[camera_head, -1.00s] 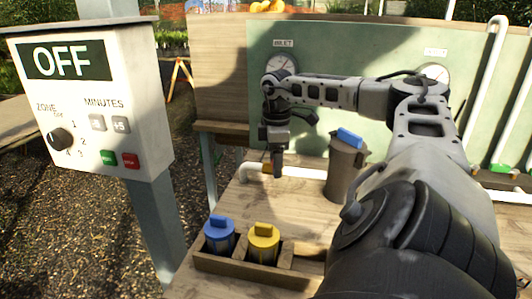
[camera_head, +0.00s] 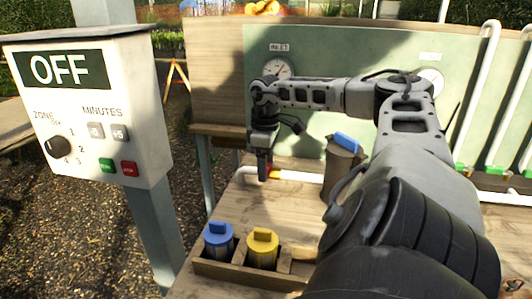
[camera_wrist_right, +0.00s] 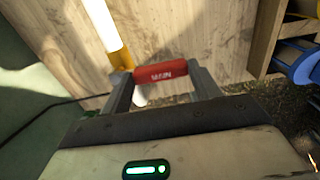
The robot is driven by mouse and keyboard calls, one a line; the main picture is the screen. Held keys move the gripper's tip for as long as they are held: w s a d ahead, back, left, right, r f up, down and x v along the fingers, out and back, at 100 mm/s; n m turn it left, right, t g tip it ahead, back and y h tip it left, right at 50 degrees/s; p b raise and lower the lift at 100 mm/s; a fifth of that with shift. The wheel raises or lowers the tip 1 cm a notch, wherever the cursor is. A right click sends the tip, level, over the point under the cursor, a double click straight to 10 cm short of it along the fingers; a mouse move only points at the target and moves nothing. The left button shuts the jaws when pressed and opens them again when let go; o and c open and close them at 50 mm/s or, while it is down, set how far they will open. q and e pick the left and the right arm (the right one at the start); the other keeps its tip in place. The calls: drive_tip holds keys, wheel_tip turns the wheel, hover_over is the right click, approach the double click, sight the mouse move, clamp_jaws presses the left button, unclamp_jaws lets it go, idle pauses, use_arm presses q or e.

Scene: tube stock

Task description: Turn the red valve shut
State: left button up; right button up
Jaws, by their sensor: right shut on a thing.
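The red valve handle (camera_wrist_right: 161,73), marked MAIN, lies between the two fingers of my right gripper (camera_wrist_right: 162,88), which is shut on it. In the right wrist view the handle points across the line of the white pipe (camera_wrist_right: 101,22). The yellow valve fitting (camera_wrist_right: 121,59) is at the pipe's end beside the handle. In the head view my right gripper (camera_head: 264,172) reaches down at the pipe (camera_head: 300,176), and its fingers mostly hide the handle. The yellow fitting (camera_head: 274,173) shows just right of the fingers. My left gripper is not in view.
A grey canister (camera_head: 341,170) with a blue top stands right of the valve. A wooden box (camera_head: 222,272) with blue and yellow capped tubes is in front. A control box (camera_head: 90,110) reading OFF stands at left. A gauge panel (camera_head: 330,60) is behind.

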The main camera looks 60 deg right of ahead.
drive_tip(key=shift+d, duration=0.1)
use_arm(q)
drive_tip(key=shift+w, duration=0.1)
use_arm(e)
drive_tip(key=o, duration=1.1)
use_arm(q)
drive_tip(key=p, duration=0.1)
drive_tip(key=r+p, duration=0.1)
drive_tip(key=p, duration=0.1)
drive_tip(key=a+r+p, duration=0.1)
drive_tip(key=p, duration=0.1)
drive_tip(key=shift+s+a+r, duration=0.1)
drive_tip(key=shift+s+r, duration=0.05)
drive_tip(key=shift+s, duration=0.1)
use_arm(e)
wheel_tip(320, 180, up, 16)
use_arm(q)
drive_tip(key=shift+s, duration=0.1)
